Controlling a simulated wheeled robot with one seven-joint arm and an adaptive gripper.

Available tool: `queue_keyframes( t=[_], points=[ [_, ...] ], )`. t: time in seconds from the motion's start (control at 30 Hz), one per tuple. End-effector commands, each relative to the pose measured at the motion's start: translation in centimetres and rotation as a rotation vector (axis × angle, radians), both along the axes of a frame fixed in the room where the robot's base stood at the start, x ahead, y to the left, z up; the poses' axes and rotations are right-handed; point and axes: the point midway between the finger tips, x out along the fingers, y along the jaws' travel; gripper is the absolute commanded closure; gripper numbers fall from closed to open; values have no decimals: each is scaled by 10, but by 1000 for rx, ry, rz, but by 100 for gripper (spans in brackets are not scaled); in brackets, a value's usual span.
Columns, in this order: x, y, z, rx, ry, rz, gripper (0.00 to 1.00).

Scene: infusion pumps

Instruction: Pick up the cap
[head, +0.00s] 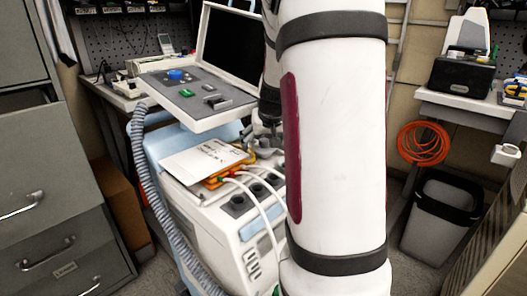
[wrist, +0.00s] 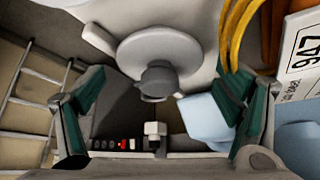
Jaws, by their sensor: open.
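A dark grey, round cap-like piece (wrist: 158,78) shows near the middle of the wrist view, on a wider pale grey disc (wrist: 158,48). I take it as the cap, though its shape does not settle this. My gripper (wrist: 162,95) is open, its green-padded fingers apart to the left and right of the grey piece. No contact shows, and the depth between them is hard to judge. In the head view my white arm hides most of the gripper and the spot around the cap.
A white medical machine (head: 215,228) with a raised screen (head: 232,46) and control panel (head: 200,92) stands at centre. A booklet (head: 203,158), orange parts and white hoses lie close to my gripper. Grey drawers (head: 50,215) stand left, a bin (head: 440,215) right.

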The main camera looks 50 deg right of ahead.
Motion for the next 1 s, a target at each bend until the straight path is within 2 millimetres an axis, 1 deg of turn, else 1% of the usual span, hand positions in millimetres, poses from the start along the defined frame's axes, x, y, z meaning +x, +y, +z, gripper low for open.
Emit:
queue_keyframes(
  t=[0.07,0.17,0.2,0.27,0.3,0.37,0.4,0.63,0.77,0.9,1.0],
  points=[
    [0,0,1,0,0,0,15],
    [0,0,1,0,0,0,35],
    [0,0,1,0,0,0,44],
    [0,0,1,0,0,0,58],
    [0,0,1,0,0,0,62],
    [0,0,1,0,0,0,62],
    [0,0,1,0,0,0,66],
    [-1,1,1,0,0,0,66],
    [-4,3,7,-1,-1,0,66],
    [-14,10,20,-1,-2,0,66],
    [-28,21,29,-1,-3,-1,66]
  ],
)
